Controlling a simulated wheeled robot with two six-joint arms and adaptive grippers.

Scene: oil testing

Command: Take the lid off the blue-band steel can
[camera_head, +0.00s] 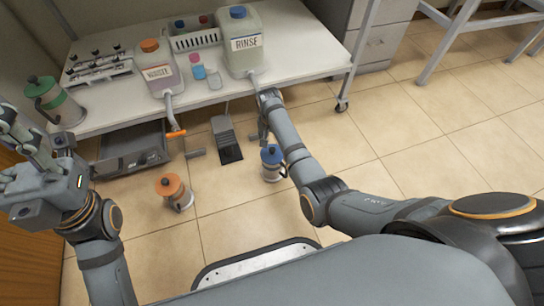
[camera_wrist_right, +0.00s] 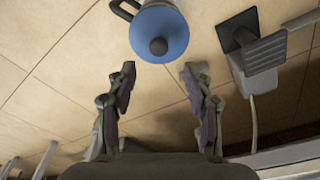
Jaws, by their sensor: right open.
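The blue-band steel can (camera_head: 270,174) stands upright on the tiled floor, its blue lid (camera_head: 271,153) on top. In the right wrist view the blue lid (camera_wrist_right: 160,22) with its dark round knob (camera_wrist_right: 158,46) and a dark handle show from above, at the top edge. My right gripper (camera_head: 263,134) hangs close by the can; in its wrist view the gripper (camera_wrist_right: 158,78) is open and empty, with the lid beyond its fingertips and apart from them. My left gripper (camera_head: 15,130) is at the far left, away from the can; its jaw state is unclear.
An orange-lidded can (camera_head: 175,192) stands on the floor to the left, a green one (camera_head: 52,100) at the table's left end. The white table (camera_head: 290,55) carries the waste jug (camera_head: 160,70) and rinse jug (camera_head: 243,45). A pedal (camera_head: 226,135) lies behind the blue can. Floor to the right is clear.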

